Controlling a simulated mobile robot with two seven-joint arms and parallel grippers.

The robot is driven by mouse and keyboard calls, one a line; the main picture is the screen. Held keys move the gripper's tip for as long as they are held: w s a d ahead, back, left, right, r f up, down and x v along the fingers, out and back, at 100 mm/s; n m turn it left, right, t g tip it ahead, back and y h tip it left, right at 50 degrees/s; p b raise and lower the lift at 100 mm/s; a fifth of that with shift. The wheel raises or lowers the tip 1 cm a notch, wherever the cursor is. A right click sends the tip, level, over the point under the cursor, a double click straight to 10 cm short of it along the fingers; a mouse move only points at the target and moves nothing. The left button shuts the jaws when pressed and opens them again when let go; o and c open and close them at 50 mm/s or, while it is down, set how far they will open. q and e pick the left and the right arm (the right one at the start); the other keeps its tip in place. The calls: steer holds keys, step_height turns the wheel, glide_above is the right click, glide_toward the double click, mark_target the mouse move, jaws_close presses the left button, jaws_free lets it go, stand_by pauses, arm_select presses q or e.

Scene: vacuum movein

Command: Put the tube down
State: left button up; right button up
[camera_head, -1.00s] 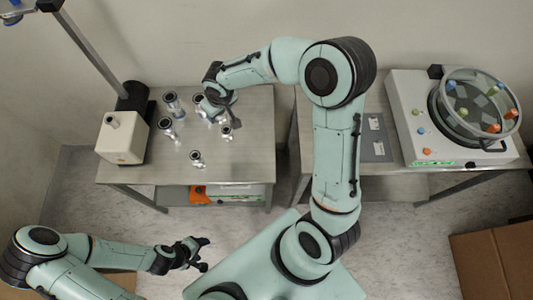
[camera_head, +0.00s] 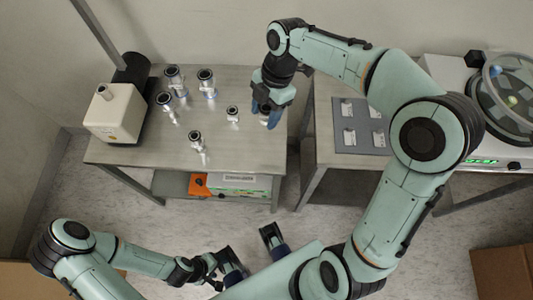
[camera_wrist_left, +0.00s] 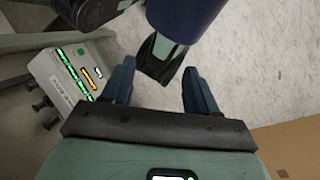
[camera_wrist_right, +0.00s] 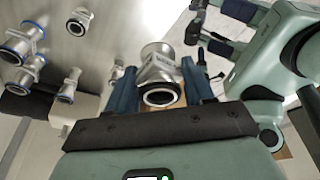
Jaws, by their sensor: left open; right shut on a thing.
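A metal tube with flanged ends (camera_wrist_right: 160,75) sits between the fingers of my right gripper (camera_wrist_right: 160,88), one dark round opening facing the wrist camera. In the head view my right gripper (camera_head: 266,108) is over the right part of the left steel table (camera_head: 255,150), near its right edge. It hides most of the held tube, and I cannot tell its height above the table. My left gripper (camera_head: 235,262) is open and empty, low in front of the tables. Its spread blue fingers show in the left wrist view (camera_wrist_left: 157,70).
Several similar metal fittings (camera_head: 206,82) stand on the left table, left of my right gripper. A beige pump with a black cylinder (camera_head: 112,112) is at its left end. The right table holds a grey panel (camera_head: 350,120) and a round glass-lidded chamber (camera_head: 505,90). A gap separates the tables.

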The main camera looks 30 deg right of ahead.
mark_target(264, 154)
steer(key=shift+s+f, duration=0.1)
steer(key=shift+f, duration=0.35)
step_height(264, 154, down, 19)
steer(key=b, duration=0.3)
steer(key=o, duration=1.1)
steer(key=shift+f, duration=0.1)
